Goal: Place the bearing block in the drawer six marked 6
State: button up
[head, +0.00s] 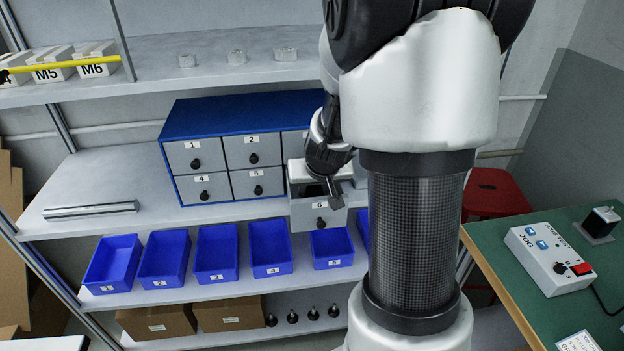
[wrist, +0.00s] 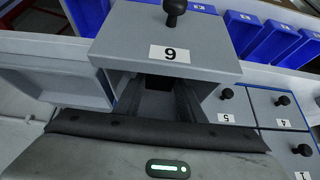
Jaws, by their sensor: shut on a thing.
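The drawer marked 6 (head: 303,214) is pulled out from the lower right of the blue cabinet. In the wrist view its front (wrist: 205,62) shows upside down, with the 6 label and a dark knob. My gripper (head: 335,195) is at the top of the open drawer, tilted downward. In the wrist view my fingers (wrist: 160,100) reach behind the top edge of the drawer front, and the front hides their tips. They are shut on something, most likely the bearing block. I cannot make it out in either view.
The blue cabinet (head: 245,117) has its other visible drawers closed, with knobs sticking out. Blue bins (head: 217,252) line the shelf below. A green table (head: 520,284) with a control box (head: 543,262) is at the right.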

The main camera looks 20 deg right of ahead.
jog(key=shift+r, duration=0.15)
jog(key=shift+f+b, duration=0.45)
jog(key=shift+f, duration=0.5)
jog(key=shift+f, duration=0.2)
jog(key=o, duration=1.1)
jog(key=shift+o, duration=0.2)
jog(key=shift+r, duration=0.1)
